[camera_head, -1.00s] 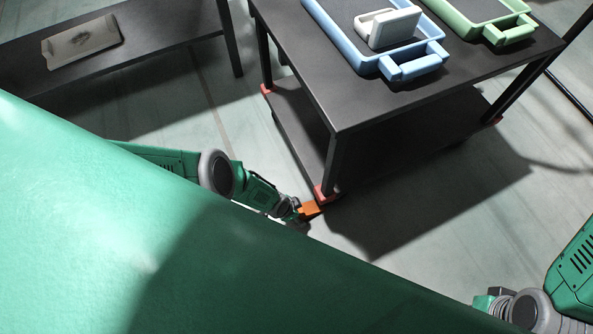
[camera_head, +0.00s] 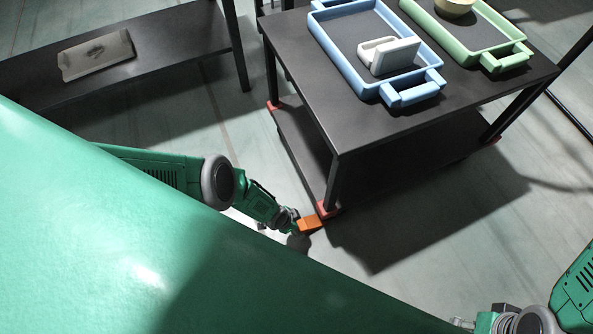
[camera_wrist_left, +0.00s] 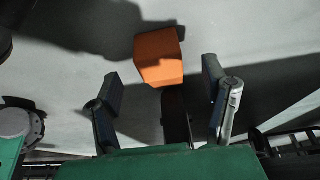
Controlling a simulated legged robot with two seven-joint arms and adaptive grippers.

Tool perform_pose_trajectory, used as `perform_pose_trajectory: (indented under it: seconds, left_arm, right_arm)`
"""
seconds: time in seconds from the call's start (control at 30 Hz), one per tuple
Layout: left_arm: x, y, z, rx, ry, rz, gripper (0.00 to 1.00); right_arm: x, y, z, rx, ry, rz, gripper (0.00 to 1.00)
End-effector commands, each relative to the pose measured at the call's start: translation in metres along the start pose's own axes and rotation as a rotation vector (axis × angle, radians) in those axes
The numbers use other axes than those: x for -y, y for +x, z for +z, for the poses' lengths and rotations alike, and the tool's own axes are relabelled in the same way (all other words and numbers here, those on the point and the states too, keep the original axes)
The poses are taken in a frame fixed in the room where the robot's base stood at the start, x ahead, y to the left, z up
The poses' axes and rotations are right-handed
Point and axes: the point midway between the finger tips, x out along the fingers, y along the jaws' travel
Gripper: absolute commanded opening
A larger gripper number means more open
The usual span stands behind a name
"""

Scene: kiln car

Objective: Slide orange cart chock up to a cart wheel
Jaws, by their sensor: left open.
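The orange chock (camera_head: 310,224) lies on the floor by the near corner of the dark cart (camera_head: 400,140). It sits right beside the red piece (camera_head: 328,209) at the foot of that corner leg; I cannot tell whether they touch. The wheel there is not clearly visible. My left gripper (camera_head: 290,224) is low at the chock's left side. In the left wrist view the chock (camera_wrist_left: 160,57) shows ahead of and between the two spread fingers, with gaps at both sides.
The cart top carries a blue tray (camera_head: 333,52) with a white item (camera_head: 390,55) and a green tray (camera_head: 440,38) with a yellowish round item (camera_head: 453,7). A dark bench (camera_head: 165,50) at upper left holds a pale plate (camera_head: 95,54). Floor left of the cart is clear.

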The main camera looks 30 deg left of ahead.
Motion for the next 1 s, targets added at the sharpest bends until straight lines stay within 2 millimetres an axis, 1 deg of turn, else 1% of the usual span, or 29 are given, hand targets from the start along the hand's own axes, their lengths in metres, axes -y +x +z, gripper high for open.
perform_pose_trajectory:
  seconds: [0.03, 0.3, 1.0]
  left_arm:
    - [0.0, -0.004, -0.001, 0.0, 0.0, 0.0, 0.68]
    - [0.0, -0.015, 0.0, 0.002, 0.001, 0.001, 0.68]
    - [0.0, -0.041, 0.0, 0.001, 0.001, 0.001, 0.68]
  right_arm:
    - [0.0, -0.004, 0.0, 0.0, 0.0, 0.0, 0.4]
    - [0.0, -0.015, -0.001, 0.0, 0.0, 0.0, 0.4]
    - [0.0, -0.04, -0.002, 0.0, 0.0, 0.0, 0.4]
